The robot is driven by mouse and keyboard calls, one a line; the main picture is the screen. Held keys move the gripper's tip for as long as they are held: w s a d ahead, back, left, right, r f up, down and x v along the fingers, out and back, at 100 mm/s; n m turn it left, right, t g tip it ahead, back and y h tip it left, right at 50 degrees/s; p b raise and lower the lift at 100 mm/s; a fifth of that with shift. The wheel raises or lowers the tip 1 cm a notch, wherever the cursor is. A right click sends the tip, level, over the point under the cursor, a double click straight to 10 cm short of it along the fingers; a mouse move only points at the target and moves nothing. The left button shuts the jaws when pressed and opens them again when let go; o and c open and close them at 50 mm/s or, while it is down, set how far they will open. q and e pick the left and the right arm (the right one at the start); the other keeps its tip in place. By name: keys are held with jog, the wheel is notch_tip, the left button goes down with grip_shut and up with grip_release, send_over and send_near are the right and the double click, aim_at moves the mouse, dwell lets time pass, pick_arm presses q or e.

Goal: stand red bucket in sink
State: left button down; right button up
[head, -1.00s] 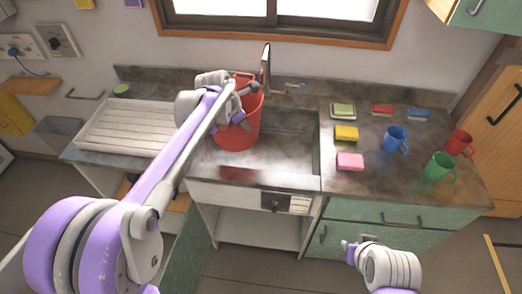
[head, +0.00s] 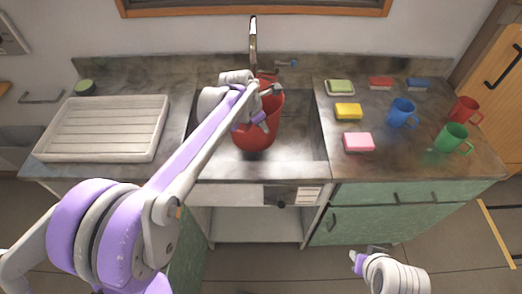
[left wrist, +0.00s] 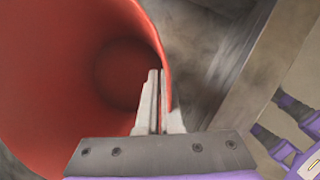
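In the left wrist view the fingers (left wrist: 156,105) are closed on the wall at the rim of the bucket (left wrist: 50,85), whose inside looks empty. My right gripper (head: 366,256) hangs low in front of the green cabinet, away from the bucket; its fingers are not clear.
A white ribbed drainboard (head: 105,128) lies left of the sink. To the right stand blue (head: 402,113), green (head: 452,138) and red (head: 465,110) mugs. Several sponges, including yellow (head: 348,111) and pink (head: 358,142) ones, lie between the sink and mugs.

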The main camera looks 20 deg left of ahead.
aim_at(264, 146)
pick_arm(q)
jog(key=shift+w+d+f, duration=0.1)
jog(key=shift+f, duration=0.35)
notch_tip(264, 146, down, 9)
jog(key=shift+f+b, duration=0.15)
jog(key=shift+b, duration=0.2)
jog(key=shift+f, duration=0.25)
jog(key=c, duration=1.1)
grip_release()
jog(key=shift+r, duration=0.1)
jog(key=shift+r, duration=0.1)
